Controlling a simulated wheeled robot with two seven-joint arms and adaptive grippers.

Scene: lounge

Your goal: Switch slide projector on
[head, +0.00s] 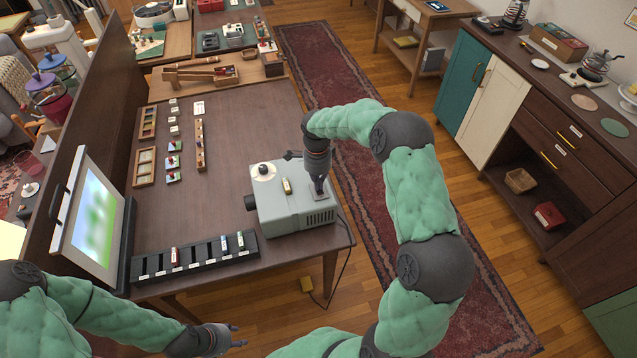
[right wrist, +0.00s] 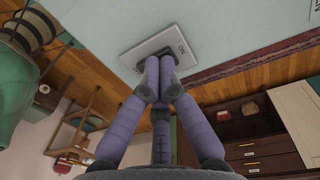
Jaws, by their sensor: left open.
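The slide projector (head: 290,208) is a grey box near the front right of the dark table, with a round white-rimmed knob (head: 264,170) and a yellow piece (head: 287,186) on top. My right gripper (head: 319,188) points down at the projector's right top. In the right wrist view its fingers (right wrist: 159,90) are together with nothing between them, their tips over a pale switch plate (right wrist: 160,53) marked ON. The switch itself is mostly hidden, and I cannot tell whether they touch it. My left gripper (head: 238,336) is open and empty, low in front of the table.
A screen (head: 95,225) with a blurred green picture stands at the table's left. Small wooden trays (head: 145,165) and blocks lie farther back. A cable hangs off the right edge.

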